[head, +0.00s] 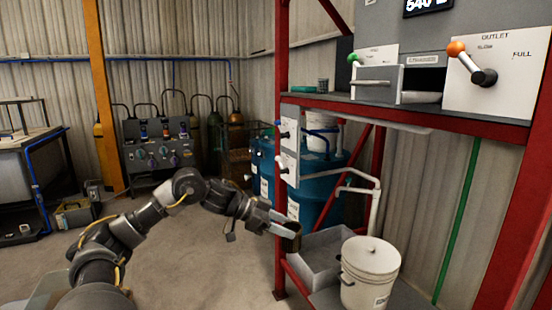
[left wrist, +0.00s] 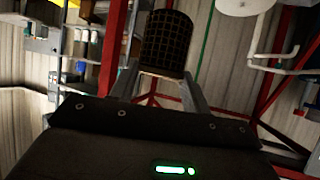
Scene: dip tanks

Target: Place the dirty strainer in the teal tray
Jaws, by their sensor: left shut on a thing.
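My left gripper (head: 282,226) is shut on the dirty strainer (head: 292,241), a dark brown mesh cylinder. It holds the strainer in the air in front of the red frame, above and left of the grey basin. In the left wrist view the strainer (left wrist: 167,42) sits between the two fingers (left wrist: 163,78), its mesh grid showing. My right gripper is not in view.
A red post (head: 281,180) rises just behind my left gripper. A grey basin (head: 320,255) and a lidded white bucket (head: 370,270) stand below right. Blue drums (head: 325,185) are behind. The floor at centre is clear.

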